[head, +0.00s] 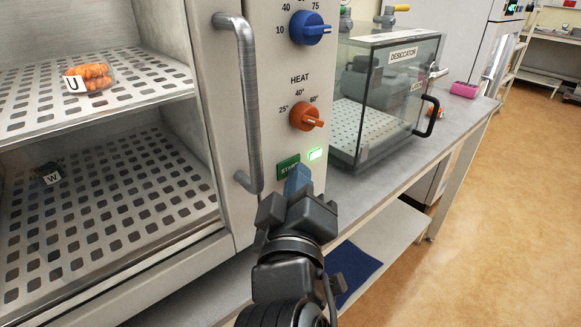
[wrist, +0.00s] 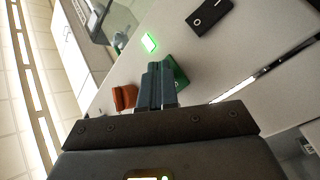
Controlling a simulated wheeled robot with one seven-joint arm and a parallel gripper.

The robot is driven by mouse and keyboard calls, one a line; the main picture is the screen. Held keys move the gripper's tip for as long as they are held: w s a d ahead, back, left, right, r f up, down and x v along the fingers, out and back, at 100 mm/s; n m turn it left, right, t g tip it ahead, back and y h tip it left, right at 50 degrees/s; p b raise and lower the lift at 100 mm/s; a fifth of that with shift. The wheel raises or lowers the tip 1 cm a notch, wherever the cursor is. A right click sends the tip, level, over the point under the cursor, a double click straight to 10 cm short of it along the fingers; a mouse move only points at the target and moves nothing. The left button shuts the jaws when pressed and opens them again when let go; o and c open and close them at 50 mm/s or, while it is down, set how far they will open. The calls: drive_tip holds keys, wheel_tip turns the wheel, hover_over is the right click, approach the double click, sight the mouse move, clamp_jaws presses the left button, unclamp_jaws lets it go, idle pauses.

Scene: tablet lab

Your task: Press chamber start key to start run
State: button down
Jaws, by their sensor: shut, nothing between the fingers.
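The green start key (head: 287,166) is on the chamber's front panel (head: 278,125), below the orange heat knob. A lit green lamp (head: 315,154) is just right of the key. My gripper (head: 298,180) is shut and empty, with its blue fingertips at the lower right of the key in the head view. In the wrist view, my fingertips (wrist: 155,85) lie over part of the green key (wrist: 179,75), and the lamp (wrist: 149,42) glows beside them. The fingertips look very close to the key; I cannot tell if they touch it. My fingers hide part of the key's label.
The orange heat knob (head: 306,117) and blue knob (head: 309,28) stick out above the key. The chamber's metal handle (head: 246,100) stands to the left. A glass desiccator (head: 385,95) stands on the bench at right.

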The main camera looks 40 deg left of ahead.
drive_tip(key=shift+d, duration=0.15)
drive_tip(key=shift+d+p, duration=0.45)
drive_tip(key=shift+d, duration=0.15)
drive_tip(key=shift+s+d+p, duration=0.15)
drive_tip(key=shift+d+p, duration=0.7)
drive_tip(key=shift+d, duration=0.4)
drive_tip(key=shift+s+d+p, duration=0.1)
drive_tip(key=shift+d+p, duration=0.7)
drive_tip(key=shift+d, duration=0.45)
